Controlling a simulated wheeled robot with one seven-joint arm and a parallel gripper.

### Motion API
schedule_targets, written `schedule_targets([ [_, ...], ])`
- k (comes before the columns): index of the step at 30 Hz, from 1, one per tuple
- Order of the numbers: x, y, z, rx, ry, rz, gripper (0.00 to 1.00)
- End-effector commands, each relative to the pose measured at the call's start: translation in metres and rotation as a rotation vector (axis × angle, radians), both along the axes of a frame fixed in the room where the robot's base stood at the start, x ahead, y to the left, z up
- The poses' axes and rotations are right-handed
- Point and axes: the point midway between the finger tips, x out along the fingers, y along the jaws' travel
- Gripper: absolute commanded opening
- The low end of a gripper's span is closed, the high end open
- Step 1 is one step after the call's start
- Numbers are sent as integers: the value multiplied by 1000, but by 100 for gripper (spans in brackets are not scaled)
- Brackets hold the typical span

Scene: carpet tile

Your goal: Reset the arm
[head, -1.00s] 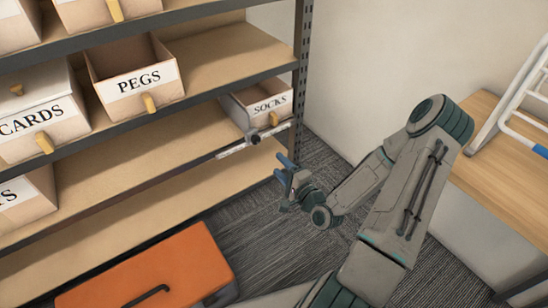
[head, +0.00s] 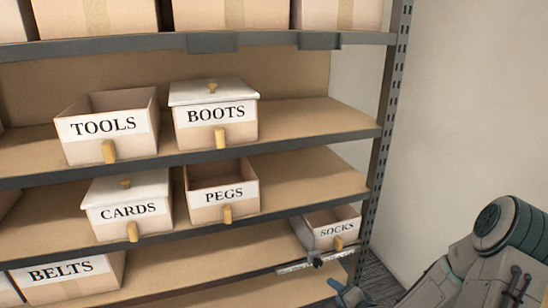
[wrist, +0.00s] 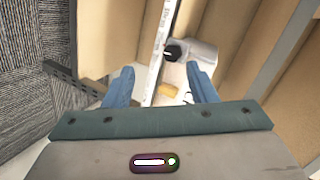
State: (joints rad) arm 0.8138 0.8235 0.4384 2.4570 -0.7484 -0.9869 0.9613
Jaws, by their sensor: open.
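My arm reaches in from the lower right of the head view. My gripper (wrist: 162,86) shows in the wrist view with its two blue fingers spread apart and nothing between them that it grips. In the head view only a blue tip of it shows at the bottom edge, below the SOCKS bin (head: 335,229). Beyond the fingers in the wrist view is a pale bar (wrist: 160,45) with a dark knob (wrist: 174,50). The bar also shows in the head view along the shelf edge, in front of the SOCKS bin.
A shelf rack holds an open TOOLS bin (head: 108,127), a lidded BOOTS bin (head: 215,113), a lidded CARDS bin (head: 128,206), an open PEGS bin (head: 223,193) and a BELTS bin (head: 66,273). A metal post (head: 384,150) bounds the rack; bare wall stands to its right.

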Motion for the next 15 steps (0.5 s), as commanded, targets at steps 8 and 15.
schedule_targets([
  [8, -9, -14, 86, -472, 183, 134, 52],
  [15, -31, -26, 176, -768, 328, 206, 52],
])
